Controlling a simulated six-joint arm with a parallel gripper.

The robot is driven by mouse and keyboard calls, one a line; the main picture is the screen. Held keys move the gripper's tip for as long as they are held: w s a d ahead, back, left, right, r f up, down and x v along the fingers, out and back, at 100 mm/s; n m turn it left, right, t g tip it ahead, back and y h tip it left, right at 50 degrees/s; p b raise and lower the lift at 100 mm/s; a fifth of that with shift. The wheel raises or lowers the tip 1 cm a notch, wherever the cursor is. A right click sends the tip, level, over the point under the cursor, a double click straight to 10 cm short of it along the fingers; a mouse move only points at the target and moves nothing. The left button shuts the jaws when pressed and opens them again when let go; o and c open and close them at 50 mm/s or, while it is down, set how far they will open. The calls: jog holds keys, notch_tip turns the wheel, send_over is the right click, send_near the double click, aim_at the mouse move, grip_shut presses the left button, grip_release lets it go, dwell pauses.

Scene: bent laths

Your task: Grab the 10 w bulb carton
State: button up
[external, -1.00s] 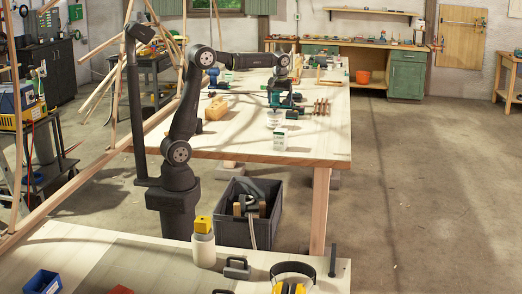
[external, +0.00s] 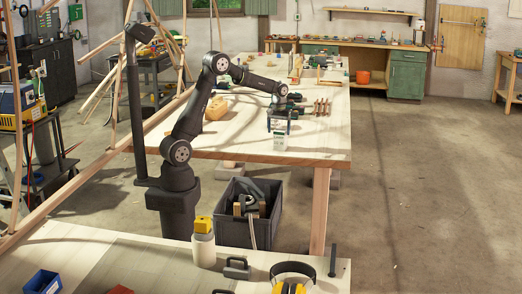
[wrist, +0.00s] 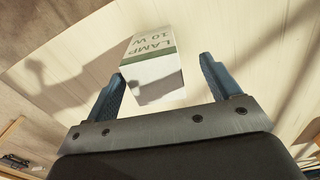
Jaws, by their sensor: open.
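The 10 W bulb carton (external: 280,142) is a small white box with a green band, standing near the front edge of the wooden table. In the wrist view the carton (wrist: 151,66) shows "LAMP 10 W" in green print. My gripper (external: 279,129) is just above and behind it in the external view. In the wrist view my open gripper (wrist: 163,72) has its two blue fingers on either side of the carton's near end, with a gap to each finger. It holds nothing.
The wooden table (external: 230,140) has free room left and right of the carton. An orange-yellow block (external: 216,108) lies to the left. A grey crate (external: 248,212) stands on the floor below.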

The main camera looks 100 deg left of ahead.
aim_at(280, 138)
jog(key=shift+w+a+f, duration=0.1)
jog(key=shift+w+f, duration=0.05)
jog(key=shift+f, duration=0.75)
jog(key=shift+w+a+f, duration=0.1)
jog(key=shift+f, duration=0.8)
jog(key=shift+w+a+f, duration=0.1)
jog(key=shift+w+f, duration=0.05)
jog(key=shift+f, duration=0.75)
jog(key=shift+c, duration=0.4)
jog(key=c, duration=1)
